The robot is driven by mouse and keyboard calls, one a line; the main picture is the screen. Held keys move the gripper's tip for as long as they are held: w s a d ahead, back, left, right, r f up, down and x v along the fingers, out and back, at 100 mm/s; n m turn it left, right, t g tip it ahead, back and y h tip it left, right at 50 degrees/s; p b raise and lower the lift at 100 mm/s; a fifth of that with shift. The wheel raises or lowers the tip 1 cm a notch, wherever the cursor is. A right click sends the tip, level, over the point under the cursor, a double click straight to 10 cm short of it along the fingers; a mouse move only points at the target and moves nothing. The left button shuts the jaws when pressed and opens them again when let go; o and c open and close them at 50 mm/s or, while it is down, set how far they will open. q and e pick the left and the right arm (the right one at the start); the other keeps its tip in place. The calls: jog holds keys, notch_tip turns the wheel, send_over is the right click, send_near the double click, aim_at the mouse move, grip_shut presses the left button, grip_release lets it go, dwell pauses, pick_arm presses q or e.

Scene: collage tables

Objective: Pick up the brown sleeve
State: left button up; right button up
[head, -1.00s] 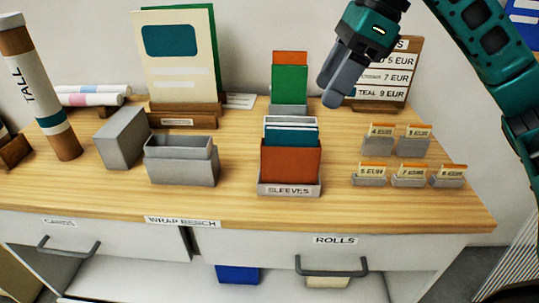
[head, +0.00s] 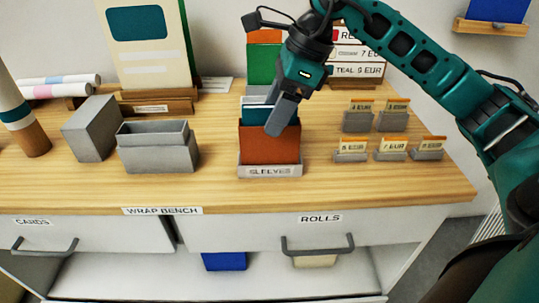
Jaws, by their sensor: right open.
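The brown sleeve (head: 268,148) is a rust-brown upright card at the front of the grey holder (head: 270,171) labelled SLEEVES. A teal sleeve (head: 254,115) and white ones stand behind it, partly hidden by my gripper. My right gripper (head: 275,129) is at the brown sleeve's top edge, its grey fingers pointing down. It is open, though the fingers overlap in this view. I cannot tell whether they touch the sleeve or are on either side of it. My left gripper is not in view.
Behind stands another holder with a green card (head: 262,65) and an orange one. A price sign (head: 358,70) is behind my arm. Small price-tag holders (head: 392,147) stand to the right. A grey open box (head: 158,153) is to the left. The table's front strip (head: 215,191) is clear.

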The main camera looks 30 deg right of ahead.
jog(key=shift+w+a+f, duration=0.1)
jog(key=shift+a+f, duration=0.15)
jog(key=shift+f, duration=0.4)
jog(key=shift+f+b, duration=0.25)
jog(key=shift+b, duration=0.05)
grip_shut()
dwell(0.6)
